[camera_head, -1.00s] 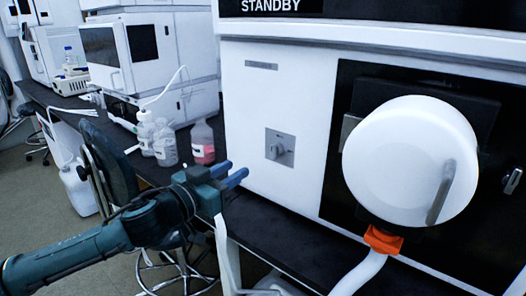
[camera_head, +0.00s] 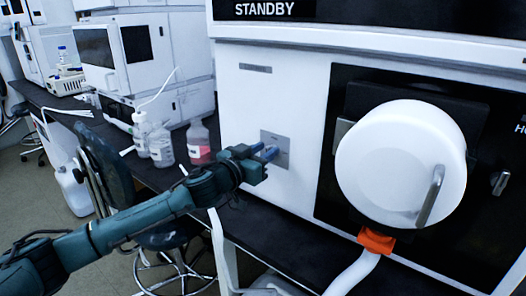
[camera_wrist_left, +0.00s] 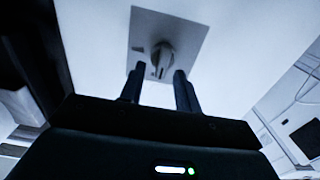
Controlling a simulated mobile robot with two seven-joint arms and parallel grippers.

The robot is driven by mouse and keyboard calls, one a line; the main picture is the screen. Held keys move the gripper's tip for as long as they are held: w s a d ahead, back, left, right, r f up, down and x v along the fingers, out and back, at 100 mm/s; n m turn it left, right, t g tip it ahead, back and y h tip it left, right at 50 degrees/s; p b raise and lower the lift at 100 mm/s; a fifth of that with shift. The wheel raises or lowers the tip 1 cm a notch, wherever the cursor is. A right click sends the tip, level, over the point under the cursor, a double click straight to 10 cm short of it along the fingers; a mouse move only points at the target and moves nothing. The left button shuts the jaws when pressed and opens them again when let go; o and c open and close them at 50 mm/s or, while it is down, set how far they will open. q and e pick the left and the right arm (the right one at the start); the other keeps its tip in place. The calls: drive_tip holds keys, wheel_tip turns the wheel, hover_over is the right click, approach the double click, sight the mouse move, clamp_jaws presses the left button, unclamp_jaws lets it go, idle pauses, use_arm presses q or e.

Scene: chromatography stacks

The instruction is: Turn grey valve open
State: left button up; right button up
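The grey valve is a small knob on a square grey plate (camera_head: 283,143) on the white front of the large instrument. In the head view my left gripper (camera_head: 265,153) is in front of the plate and hides most of the knob. In the left wrist view the knob (camera_wrist_left: 162,58) shows just beyond the fingertips, roughly in line with the gap between them. My left gripper (camera_wrist_left: 158,82) is open with its two dark fingers apart and nothing held. I cannot tell whether a finger touches the knob. My right gripper is not in view.
A large white round cover (camera_head: 400,160) with a grey handle is right of the valve, with an orange fitting (camera_head: 376,240) below. Bottles (camera_head: 160,146), one with red liquid (camera_head: 199,142), stand on the black bench left of the gripper. A chair (camera_head: 105,165) is further left.

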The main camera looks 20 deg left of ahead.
use_arm(q)
drive_tip(key=shift+c, duration=0.4)
drive_tip(key=c, duration=0.6)
drive_tip(key=shift+o, duration=0.2)
